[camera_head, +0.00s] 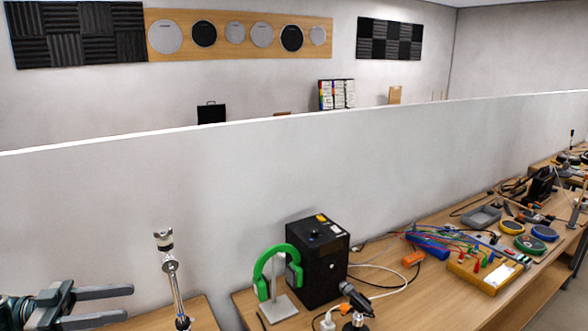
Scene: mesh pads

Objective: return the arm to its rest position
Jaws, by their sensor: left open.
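My left gripper (106,306) comes in at the lower left of the head view. Its two grey fingers point right, are spread apart, and hold nothing between them. It is in front of the white partition, left of a chrome stand. The rest of the left arm is mostly out of frame. My right gripper does not show.
A chrome stand (171,274) rises right of my left gripper. A wooden bench (419,288) carries green headphones (264,274) on a stand, a black box (319,260), a microphone (355,300), cables and round pads (529,244). A white partition (200,200) runs behind.

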